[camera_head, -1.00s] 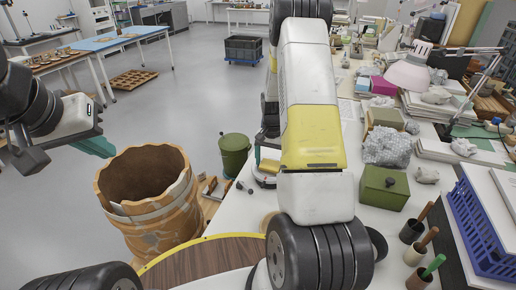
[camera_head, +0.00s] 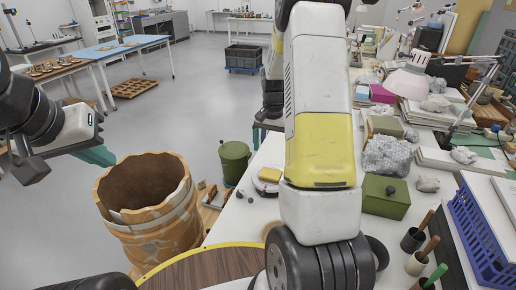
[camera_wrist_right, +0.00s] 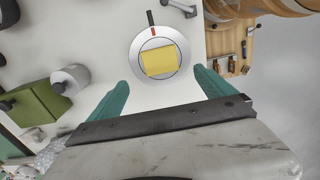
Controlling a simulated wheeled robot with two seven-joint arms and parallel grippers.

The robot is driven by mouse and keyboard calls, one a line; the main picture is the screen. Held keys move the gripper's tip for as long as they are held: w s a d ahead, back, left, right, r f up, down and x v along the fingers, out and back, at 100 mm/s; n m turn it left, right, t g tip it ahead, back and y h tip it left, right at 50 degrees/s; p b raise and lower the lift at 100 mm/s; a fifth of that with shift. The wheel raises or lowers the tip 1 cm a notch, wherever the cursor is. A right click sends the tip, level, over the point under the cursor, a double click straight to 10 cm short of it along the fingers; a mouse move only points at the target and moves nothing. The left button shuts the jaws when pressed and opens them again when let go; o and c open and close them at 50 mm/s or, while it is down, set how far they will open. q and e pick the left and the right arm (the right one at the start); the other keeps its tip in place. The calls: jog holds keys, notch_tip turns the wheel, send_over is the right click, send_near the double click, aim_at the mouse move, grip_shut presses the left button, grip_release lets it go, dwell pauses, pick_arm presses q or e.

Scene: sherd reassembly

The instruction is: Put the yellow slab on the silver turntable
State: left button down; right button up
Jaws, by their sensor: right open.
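The yellow slab (camera_wrist_right: 159,60) lies flat on the round silver turntable (camera_wrist_right: 142,78) in the right wrist view, within its rim. In the head view the slab (camera_head: 270,174) and turntable (camera_head: 263,187) show just left of my right arm, partly covered by it. My right gripper (camera_wrist_right: 161,77) is open and empty, its teal fingers spread apart with the turntable beyond and between them. In the head view the arm mostly hides it. My left gripper (camera_head: 97,155) is over the floor at the left; one teal finger shows and its opening is unclear.
A large patched clay vessel (camera_head: 150,205) stands at the left, near a green bin (camera_head: 234,162). On the white table are a green box (camera_head: 385,197), a crumpled grey heap (camera_head: 388,156) and tool cups (camera_head: 412,239). A blue crate (camera_head: 480,235) is at the right.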

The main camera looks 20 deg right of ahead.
jog(key=s+a+r+n+t, duration=0.1)
jog(key=s+a+r, duration=0.15)
jog(key=r, duration=0.25)
jog(key=s+a+r+n+t+y, duration=0.1)
jog(key=s+a+r, duration=0.15)
jog(key=r, duration=0.35)
jog(key=s+a+r+n+t, duration=0.1)
jog(key=s+a+r, duration=0.15)
jog(key=r, duration=0.25)
jog(key=s+a+r+n+t, duration=0.1)
jog(key=s+a+r+n, duration=0.1)
jog(key=s, duration=0.6)
jog(key=s+a+r+n+t+y, duration=0.1)
jog(key=s+a+r+n+t, duration=0.1)
jog(key=s, duration=0.7)
notch_tip(320, 180, up, 3)
jog(key=shift+s+a+r+n, duration=0.2)
jog(key=shift+a+n, duration=0.3)
jog(key=shift+a, duration=0.6)
